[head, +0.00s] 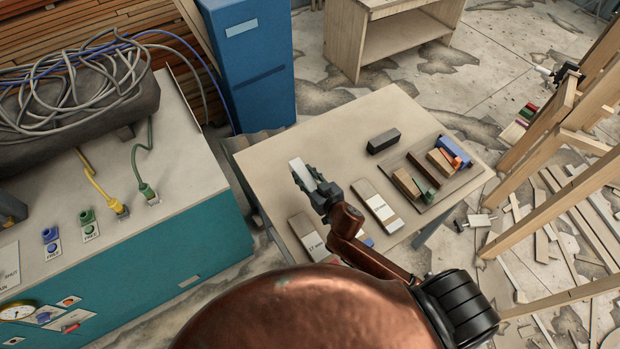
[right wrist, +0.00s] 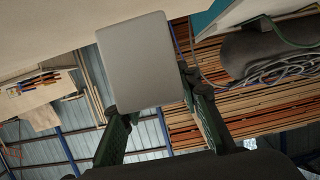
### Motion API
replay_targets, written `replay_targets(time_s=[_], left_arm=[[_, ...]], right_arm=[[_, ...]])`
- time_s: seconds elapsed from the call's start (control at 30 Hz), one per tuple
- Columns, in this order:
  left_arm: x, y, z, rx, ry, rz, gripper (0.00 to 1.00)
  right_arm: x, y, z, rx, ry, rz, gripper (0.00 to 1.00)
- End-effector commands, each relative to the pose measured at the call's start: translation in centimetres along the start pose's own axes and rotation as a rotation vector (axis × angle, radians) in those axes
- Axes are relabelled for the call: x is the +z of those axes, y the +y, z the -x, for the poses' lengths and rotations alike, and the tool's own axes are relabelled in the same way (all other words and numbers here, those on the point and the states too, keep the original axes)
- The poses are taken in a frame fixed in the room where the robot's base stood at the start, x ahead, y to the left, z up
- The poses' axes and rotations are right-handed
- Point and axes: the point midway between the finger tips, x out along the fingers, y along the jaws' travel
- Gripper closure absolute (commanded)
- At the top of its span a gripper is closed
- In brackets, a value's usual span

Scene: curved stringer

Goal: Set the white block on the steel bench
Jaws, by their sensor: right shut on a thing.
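The white block (head: 300,173) is held up in my right gripper (head: 321,190), over the left part of a pale-topped table (head: 290,150). In the right wrist view the block (right wrist: 145,62) looks light grey and fills the space between the two dark fingers (right wrist: 152,105). The gripper is shut on it. In the head view the block appears tilted; its gap to the table top is hard to judge. A teal cabinet with a grey top (head: 185,180) stands at the left. I cannot tell which surface is the steel bench. My left gripper is not in view.
A black block (head: 382,142) and a dark tray (head: 437,205) with several coloured blocks sit on the table's right half. Labelled pieces (head: 377,205) lie near the front. Cables (head: 90,75) and connectors crowd the cabinet top. Wooden frames (head: 550,150) stand at right.

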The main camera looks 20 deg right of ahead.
Motion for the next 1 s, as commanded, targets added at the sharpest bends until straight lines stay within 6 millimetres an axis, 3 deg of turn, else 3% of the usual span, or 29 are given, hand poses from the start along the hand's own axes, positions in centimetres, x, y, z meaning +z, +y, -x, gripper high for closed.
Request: replay_targets(time_s=[0.03,0.2,0.47,0.63,1.0], left_arm=[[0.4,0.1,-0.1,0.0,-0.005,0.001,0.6],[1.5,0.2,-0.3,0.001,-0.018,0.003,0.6],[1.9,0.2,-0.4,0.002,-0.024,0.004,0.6],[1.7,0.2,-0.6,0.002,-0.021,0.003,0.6],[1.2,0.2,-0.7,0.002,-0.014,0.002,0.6]], right_arm=[[1.2,0.5,-0.8,0.0,-0.005,0.0,1.0],[3.2,2.2,-2.8,-0.001,-0.003,-0.001,1.0],[4.7,3.4,-4.2,-0.001,-0.003,-0.001,1.0],[7.1,3.3,-4.8,-0.001,-0.004,-0.005,1.0],[7.6,3.3,-5.0,-0.003,-0.002,-0.003,1.0]])
